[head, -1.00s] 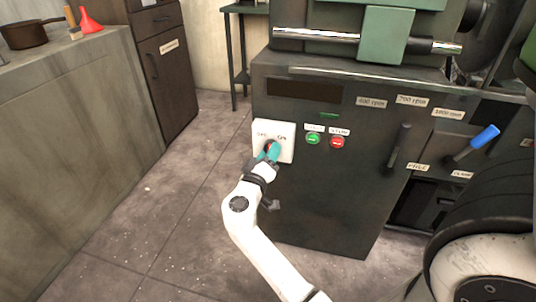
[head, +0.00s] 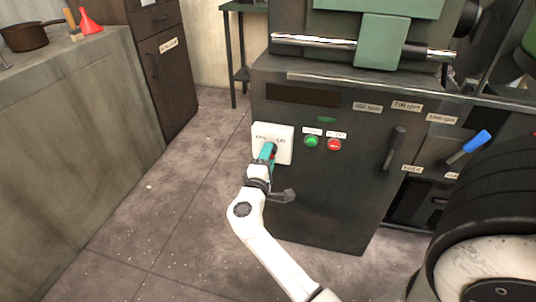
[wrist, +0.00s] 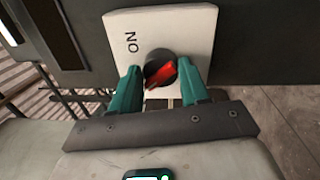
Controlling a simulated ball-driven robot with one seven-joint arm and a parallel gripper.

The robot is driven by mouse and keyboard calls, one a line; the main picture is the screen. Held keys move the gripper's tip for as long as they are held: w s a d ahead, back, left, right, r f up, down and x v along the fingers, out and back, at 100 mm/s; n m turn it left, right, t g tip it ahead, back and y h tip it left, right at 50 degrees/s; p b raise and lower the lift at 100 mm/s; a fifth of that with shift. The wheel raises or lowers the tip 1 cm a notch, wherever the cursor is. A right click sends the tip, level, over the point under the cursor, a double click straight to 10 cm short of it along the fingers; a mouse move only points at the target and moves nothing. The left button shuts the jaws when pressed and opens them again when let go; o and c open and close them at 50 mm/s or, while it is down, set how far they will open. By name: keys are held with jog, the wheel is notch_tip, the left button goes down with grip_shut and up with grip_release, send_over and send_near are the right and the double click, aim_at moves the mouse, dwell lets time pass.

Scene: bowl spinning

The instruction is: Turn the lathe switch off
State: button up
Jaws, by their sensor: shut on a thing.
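The lathe switch is a white box (head: 286,150) on the front of the dark lathe cabinet, with small labels above its knob. In the wrist view the white plate (wrist: 195,22) carries the word ON, turned sideways. Its round black knob with a red handle (wrist: 161,75) sits between my teal fingertips, the handle lying slantwise. My gripper (head: 267,152) is at the box and shut on the knob; it also shows in the wrist view (wrist: 160,70). In the head view the fingers hide most of the knob.
A green button (head: 312,141) and a red button (head: 334,145) are just right of the switch. Further right are a dark lever (head: 394,148) and a blue-handled lever (head: 476,142). A grey counter (head: 75,140) stands left, with open floor between.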

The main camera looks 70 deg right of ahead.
jog(key=shift+f+n, duration=0.15)
jog(key=shift+n, duration=0.55)
jog(key=o, duration=1)
jog(key=shift+a, duration=0.15)
jog(key=a, duration=0.3)
jog(key=a+p, duration=0.1)
jog(key=a, duration=0.3)
jog(key=a+p, duration=0.1)
jog(key=a, duration=0.2)
jog(key=shift+s+a+f, duration=0.25)
jog(key=shift+s+f, duration=0.05)
jog(key=shift+s, duration=0.1)
jog(key=s+a+f+m+g+y, duration=0.1)
jog(key=s+a+f+m+y, duration=0.45)
jog(key=s+f+y, duration=0.35)
jog(key=s+a+f+n+y, duration=0.2)
jog(key=a+y, duration=0.7)
jog(key=a, duration=0.6)
jog(key=shift+t+y, duration=0.3)
notch_tip(320, 180, up, 27)
jog(key=p, duration=2.7)
jog(key=shift+w+r, duration=0.1)
